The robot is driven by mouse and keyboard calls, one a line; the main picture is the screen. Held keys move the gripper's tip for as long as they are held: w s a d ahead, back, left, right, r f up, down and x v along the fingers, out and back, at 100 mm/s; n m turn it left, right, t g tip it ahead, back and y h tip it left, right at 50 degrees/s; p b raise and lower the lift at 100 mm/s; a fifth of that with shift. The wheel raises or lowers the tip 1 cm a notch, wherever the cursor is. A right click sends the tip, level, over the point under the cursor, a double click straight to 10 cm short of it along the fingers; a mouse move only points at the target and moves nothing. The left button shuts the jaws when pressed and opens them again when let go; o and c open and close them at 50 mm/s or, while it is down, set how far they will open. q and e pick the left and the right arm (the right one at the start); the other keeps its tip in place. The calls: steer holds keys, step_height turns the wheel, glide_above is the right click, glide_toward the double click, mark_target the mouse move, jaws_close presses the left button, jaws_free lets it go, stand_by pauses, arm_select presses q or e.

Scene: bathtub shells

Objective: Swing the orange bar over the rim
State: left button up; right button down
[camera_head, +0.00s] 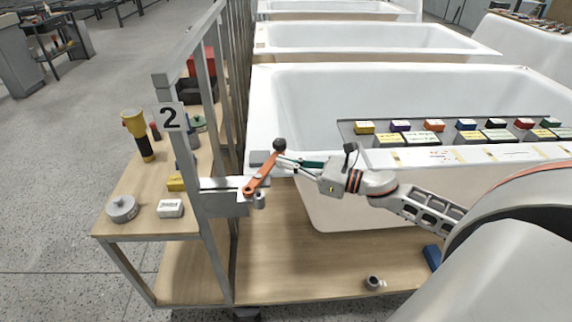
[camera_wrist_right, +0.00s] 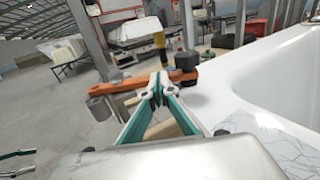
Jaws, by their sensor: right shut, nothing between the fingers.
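The orange bar (camera_head: 263,175) is a short lever on a grey bracket (camera_head: 222,190) at the rack post. Its far end has a black knob (camera_head: 279,144) and lies by the near left corner of the bathtub rim (camera_head: 262,125). My right gripper (camera_head: 279,159) is shut and empty, its fingertips close beside the bar near the knob. In the right wrist view the bar (camera_wrist_right: 125,82) passes just beyond the closed fingertips (camera_wrist_right: 157,86); contact is unclear. My left gripper (camera_wrist_right: 31,164) shows only at the lower left of that view, its teal fingers apart.
A tray (camera_head: 348,133) with several coloured blocks spans the tub at right. A wooden bench (camera_head: 150,190) holds a yellow torch (camera_head: 137,135) and small parts. A metal post marked 2 (camera_head: 171,117) stands left of the bar. A small grey ring (camera_head: 374,283) lies on the lower board.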

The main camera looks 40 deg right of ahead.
mark_target(274, 156)
arm_select(q)
steer(key=shift+a+f, duration=0.1)
steer(key=shift+f, duration=0.25)
arm_select(e)
steer(key=shift+w+f+y, duration=0.15)
steer(key=shift+f+y, duration=0.1)
steer(key=shift+y, duration=0.05)
steer(key=shift+w+a+n+g+y+b, duration=0.15)
steer(key=shift+w+n+g+y+b, duration=0.15)
steer(key=shift+w+b, duration=0.45)
steer(key=shift+w+a+n+g+y+b, duration=0.2)
steer(key=shift+w+n+b, duration=0.1)
steer(key=shift+w+b, duration=0.4)
arm_select(q)
steer(key=shift+w+d+r+b, duration=0.25)
steer(key=shift+w+d+b, duration=0.15)
steer(key=shift+w, duration=0.2)
arm_select(e)
steer(key=shift+w+a+r, duration=0.15)
steer(key=shift+w+a, duration=0.1)
steer(key=shift+w, duration=0.3)
arm_select(q)
steer(key=shift+d, duration=0.1)
steer(key=shift+f, duration=0.1)
